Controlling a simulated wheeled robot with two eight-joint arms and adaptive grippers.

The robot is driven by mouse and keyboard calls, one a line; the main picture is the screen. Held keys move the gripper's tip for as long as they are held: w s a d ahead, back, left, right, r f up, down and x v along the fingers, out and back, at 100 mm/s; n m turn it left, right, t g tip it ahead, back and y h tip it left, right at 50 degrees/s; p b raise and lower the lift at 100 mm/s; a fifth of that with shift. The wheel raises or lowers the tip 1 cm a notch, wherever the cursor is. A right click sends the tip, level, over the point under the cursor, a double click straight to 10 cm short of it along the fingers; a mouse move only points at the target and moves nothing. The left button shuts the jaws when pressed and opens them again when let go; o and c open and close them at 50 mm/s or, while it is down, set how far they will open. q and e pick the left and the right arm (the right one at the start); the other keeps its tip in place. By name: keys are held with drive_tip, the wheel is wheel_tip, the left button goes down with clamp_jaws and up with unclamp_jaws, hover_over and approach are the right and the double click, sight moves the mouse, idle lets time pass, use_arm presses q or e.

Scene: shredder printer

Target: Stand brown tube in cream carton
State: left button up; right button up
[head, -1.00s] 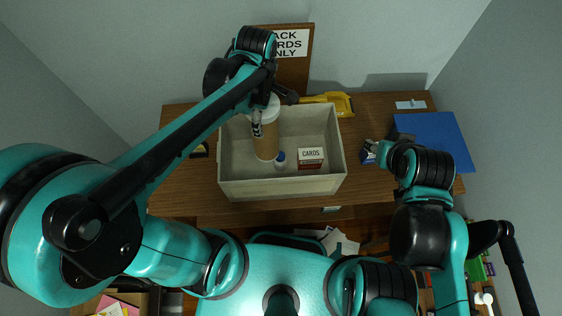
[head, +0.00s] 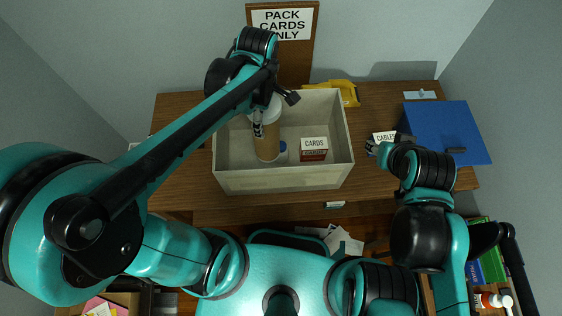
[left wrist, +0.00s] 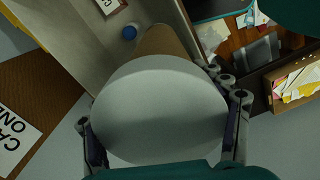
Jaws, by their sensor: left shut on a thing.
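The cream carton (head: 285,181) stands open on the wooden desk. The brown tube (head: 266,146), with a white end cap, is upright inside the carton's left half in the head view. My left gripper (head: 262,116) is shut on its capped top. In the left wrist view the white cap (left wrist: 160,112) fills the middle between the two fingers, and the brown side (left wrist: 162,42) shows behind it. Whether the tube's foot touches the carton floor cannot be told. My right gripper (head: 372,148) is beside a cable box (head: 384,136); its fingers are too small to read.
A cards box (head: 313,149) and a blue-capped item (head: 283,147) are in the carton, close right of the tube. A sign board (head: 283,24) and yellow object (head: 347,92) are behind it. A blue folder-like sheet (head: 460,120) lies at right.

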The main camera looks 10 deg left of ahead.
use_arm(q)
wheel_tip(320, 180, down, 13)
drive_tip(key=b, duration=1.1)
drive_tip(key=shift+a+r, duration=0.1)
drive_tip(key=w+a+f+b, duration=0.5)
drive_tip(key=w+a+f, duration=0.1)
drive_tip(key=a+f, duration=0.3)
drive_tip(key=shift+a+f+b, duration=0.35)
drive_tip(key=shift+f+b, duration=0.05)
drive_tip(key=shift+f, duration=0.5)
drive_tip(key=o, duration=1.7)
drive_tip(key=shift+w, duration=0.1)
drive_tip(key=shift+o, duration=0.2)
